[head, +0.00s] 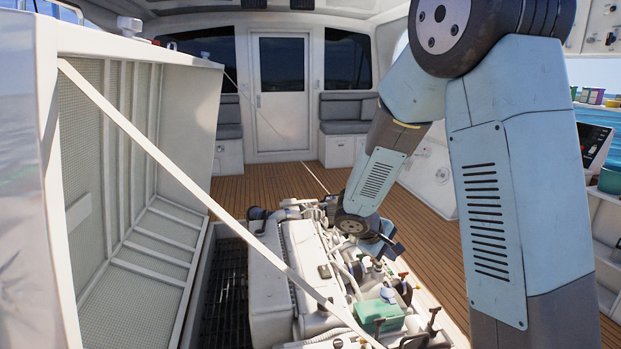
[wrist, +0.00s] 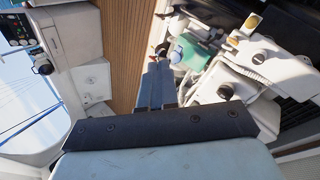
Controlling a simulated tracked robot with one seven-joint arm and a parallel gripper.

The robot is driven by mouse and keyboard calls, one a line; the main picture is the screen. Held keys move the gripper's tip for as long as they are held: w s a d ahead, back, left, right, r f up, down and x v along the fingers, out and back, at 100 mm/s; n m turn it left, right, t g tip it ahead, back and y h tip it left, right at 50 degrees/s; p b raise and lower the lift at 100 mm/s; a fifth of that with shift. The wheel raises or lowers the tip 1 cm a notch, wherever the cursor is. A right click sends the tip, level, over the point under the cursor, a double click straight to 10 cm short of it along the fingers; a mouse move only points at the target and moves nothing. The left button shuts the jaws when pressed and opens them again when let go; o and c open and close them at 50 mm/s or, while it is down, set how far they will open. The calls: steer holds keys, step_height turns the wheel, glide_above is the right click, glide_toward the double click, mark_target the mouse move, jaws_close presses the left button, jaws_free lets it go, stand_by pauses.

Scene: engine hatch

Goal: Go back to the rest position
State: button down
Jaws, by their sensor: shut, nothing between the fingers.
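My gripper (wrist: 156,88) shows in the wrist view with its two fingers side by side, shut and empty. In the head view my arm bends down over the engine (head: 300,262), and the gripper end (head: 388,243) is partly hidden near the engine's right side. The engine is white, with hoses, caps and a green box (head: 379,315) on it. The green box also shows in the wrist view (wrist: 194,52), to the right of the fingers. I cannot tell how far the fingertips are above the engine parts.
The raised hatch lid (head: 130,200) stands open at the left, with a pale strut (head: 180,174) slanting across the opening. Wooden deck (head: 265,189) lies clear behind the engine, up to a white door (head: 281,95). A control console (head: 597,145) stands at the right.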

steer(key=s+d+r+m+t+y, duration=0.1)
steer(key=s+r+m+y, duration=0.2)
steer(key=s+r, duration=0.7)
steer(key=s+d+r+m+y, duration=0.1)
steer(key=s+r+m+y, duration=0.2)
steer(key=s+r, duration=0.8)
steer(key=s+m, duration=0.2)
steer(key=s, duration=0.4)
steer(key=shift+d+r+t+y, duration=0.15)
steer(key=shift+d+t+y, duration=0.15)
steer(key=shift+t+y, duration=0.1)
steer(key=shift+w, duration=0.15)
stand_by(1.3)
